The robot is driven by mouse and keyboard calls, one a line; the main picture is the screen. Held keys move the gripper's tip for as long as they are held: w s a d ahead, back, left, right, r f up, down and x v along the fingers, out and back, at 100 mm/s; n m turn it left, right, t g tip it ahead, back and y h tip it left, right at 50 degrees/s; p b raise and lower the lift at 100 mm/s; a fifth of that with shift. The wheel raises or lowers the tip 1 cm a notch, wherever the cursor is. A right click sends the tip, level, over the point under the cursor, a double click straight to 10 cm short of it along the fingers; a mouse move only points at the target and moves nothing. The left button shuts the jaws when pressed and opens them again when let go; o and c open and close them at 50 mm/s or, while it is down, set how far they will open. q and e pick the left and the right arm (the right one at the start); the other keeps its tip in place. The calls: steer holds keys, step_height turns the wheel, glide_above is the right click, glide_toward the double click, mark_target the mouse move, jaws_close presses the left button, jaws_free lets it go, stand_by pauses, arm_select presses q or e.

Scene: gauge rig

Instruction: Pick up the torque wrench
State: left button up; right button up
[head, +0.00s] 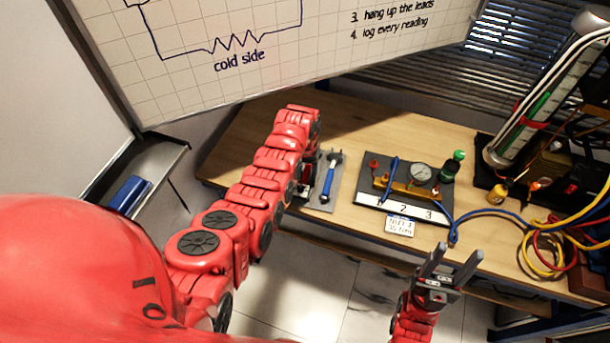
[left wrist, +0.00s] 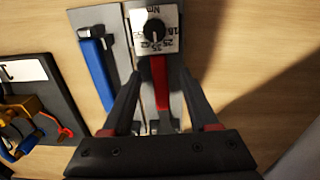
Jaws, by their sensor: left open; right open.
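The torque wrench, as far as I can tell, is the red-handled tool (left wrist: 161,88) in the left wrist view, lying on a grey tray (left wrist: 118,60). A white Nm dial plate with a black knob (left wrist: 154,32) sits at its far end; I cannot tell whether they are joined. My left gripper (left wrist: 160,76) is open, its fingers on either side of the red handle. In the head view my left arm mostly hides this spot. A blue-handled tool (head: 328,178) lies beside it, also in the left wrist view (left wrist: 97,66). My right gripper (head: 454,257) is open and empty near the table's front edge.
A dark board (head: 365,184) numbered 1 to 3 carries a brass manifold, hoses and a gauge (head: 420,173). A card (head: 400,226) marked 35 Nm is at its front edge. Coiled hoses (head: 545,250) crowd the right. The wooden table (head: 350,110) is clear behind the tray.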

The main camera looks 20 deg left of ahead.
arm_select(q)
steer(key=shift+f, duration=0.1)
steer(key=shift+c, duration=0.2)
jaws_close()
stand_by(1.2)
